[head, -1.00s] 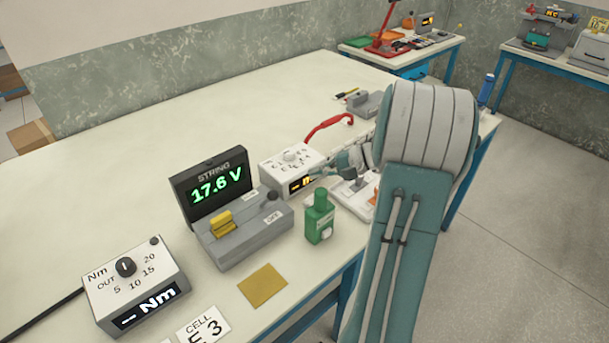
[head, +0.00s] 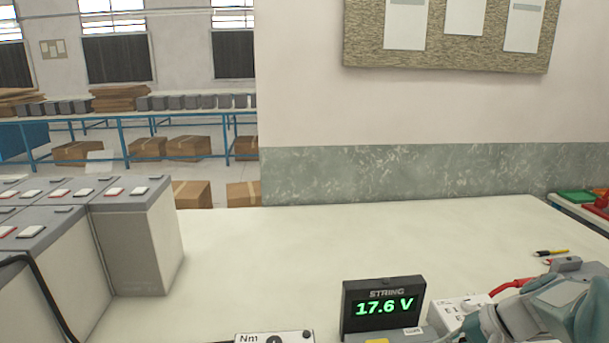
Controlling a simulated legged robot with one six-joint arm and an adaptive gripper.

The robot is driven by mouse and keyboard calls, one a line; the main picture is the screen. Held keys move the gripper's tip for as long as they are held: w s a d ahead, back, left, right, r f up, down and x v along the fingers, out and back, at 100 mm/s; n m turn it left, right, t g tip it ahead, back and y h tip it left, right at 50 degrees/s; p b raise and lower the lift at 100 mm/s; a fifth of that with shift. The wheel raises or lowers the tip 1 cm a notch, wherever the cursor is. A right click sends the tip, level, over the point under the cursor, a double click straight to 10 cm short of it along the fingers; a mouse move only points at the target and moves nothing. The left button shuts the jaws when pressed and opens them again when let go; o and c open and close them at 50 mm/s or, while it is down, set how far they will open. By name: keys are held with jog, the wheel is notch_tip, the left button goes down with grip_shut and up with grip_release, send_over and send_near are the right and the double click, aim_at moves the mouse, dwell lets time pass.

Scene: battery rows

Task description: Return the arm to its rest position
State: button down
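My arm shows at the bottom right of the head view as teal and grey links, cut off by the right and bottom edges. The rounded links close to the white box (head: 460,308) appear to be my wrist end. My gripper's fingertips cannot be made out, so I cannot tell whether it is open or holds anything.
A dark STRING display (head: 384,306) reading 17.6 V stands left of my arm. The torque box (head: 274,338) is at the bottom edge. Grey battery cells (head: 138,240) stand at left. The middle of the pale bench (head: 270,260) is clear. A red handle (head: 512,287) lies behind my arm.

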jog(key=s+a+r+n+t+h, duration=0.1)
jog(key=s+a+r+n+h, duration=0.1)
jog(key=s+a, duration=0.4)
jog(key=s+a+r+n+h, duration=0.2)
jog(key=s+a+n+h, duration=0.3)
jog(key=s+n, duration=0.1)
jog(key=shift+s+a+r+t, duration=0.25)
jog(key=shift+s+a+t, duration=0.15)
